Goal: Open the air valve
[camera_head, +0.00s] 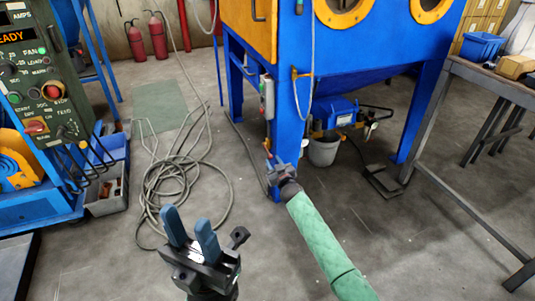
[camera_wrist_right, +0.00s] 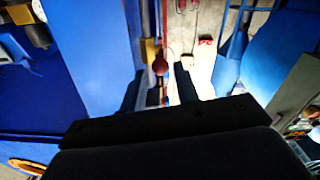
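My right gripper (camera_head: 276,168) is at the lower part of the blue cabinet leg, at the end of the green-sleeved arm. In the right wrist view its two dark fingers (camera_wrist_right: 160,88) stand apart with a gap between them. A small red rounded part (camera_wrist_right: 160,67) beside a brass-coloured piece (camera_wrist_right: 149,50) shows just beyond that gap; it looks like the air valve, but its handle position is unclear. In the head view a small reddish fitting (camera_head: 267,146) sits on the leg just above the gripper. My left gripper (camera_head: 190,228) is open and empty, with blue fingers, over the floor.
The blue blaster cabinet (camera_head: 350,45) stands on legs, with a grey bucket (camera_head: 323,151) beneath. A switch box (camera_head: 267,97) is on the near leg. Coiled hose (camera_head: 170,185) lies on the floor at left. A control panel (camera_head: 40,75) stands left, a workbench (camera_head: 495,82) right.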

